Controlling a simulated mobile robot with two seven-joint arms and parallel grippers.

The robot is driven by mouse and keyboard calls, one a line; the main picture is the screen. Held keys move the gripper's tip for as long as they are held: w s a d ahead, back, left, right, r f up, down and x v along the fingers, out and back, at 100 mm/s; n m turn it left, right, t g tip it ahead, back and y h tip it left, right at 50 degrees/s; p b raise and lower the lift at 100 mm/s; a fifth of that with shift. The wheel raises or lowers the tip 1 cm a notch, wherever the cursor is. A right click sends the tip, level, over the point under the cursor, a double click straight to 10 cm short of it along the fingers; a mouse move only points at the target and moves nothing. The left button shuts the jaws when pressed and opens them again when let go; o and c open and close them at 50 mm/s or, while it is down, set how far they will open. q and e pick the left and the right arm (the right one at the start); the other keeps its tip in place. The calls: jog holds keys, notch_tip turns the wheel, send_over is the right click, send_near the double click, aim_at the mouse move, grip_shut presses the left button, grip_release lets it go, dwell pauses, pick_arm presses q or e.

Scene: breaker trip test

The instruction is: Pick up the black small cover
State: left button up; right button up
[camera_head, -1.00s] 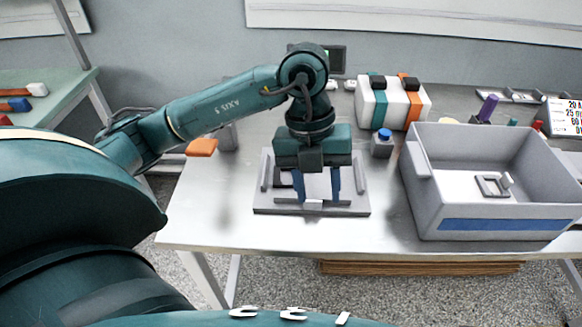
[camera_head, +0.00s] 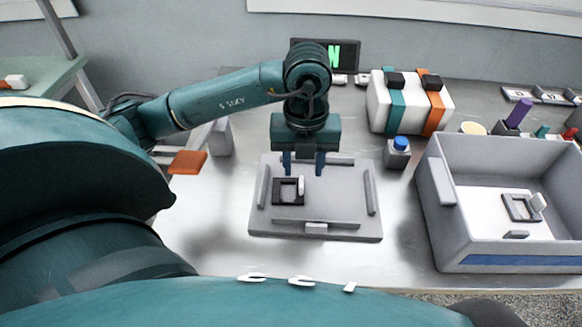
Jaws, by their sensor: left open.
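My right gripper is out of view.
Raised bars edge the fixture plate. A white block with teal and orange bands (camera_head: 408,110) and a blue button box (camera_head: 398,155) stand behind right. An orange piece (camera_head: 188,162) is at left. A green-lit display (camera_head: 336,54) stands behind the arm. Table front is clear.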

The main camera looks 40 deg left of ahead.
aim_at(300, 181)
pick_arm(q)
jog(key=shift+a+f, duration=0.15)
jog(key=shift+f, duration=1.4)
jog(key=shift+a+f, duration=0.15)
jog(key=shift+f, duration=1.4)
jog(key=shift+c, duration=0.2)
grip_shut()
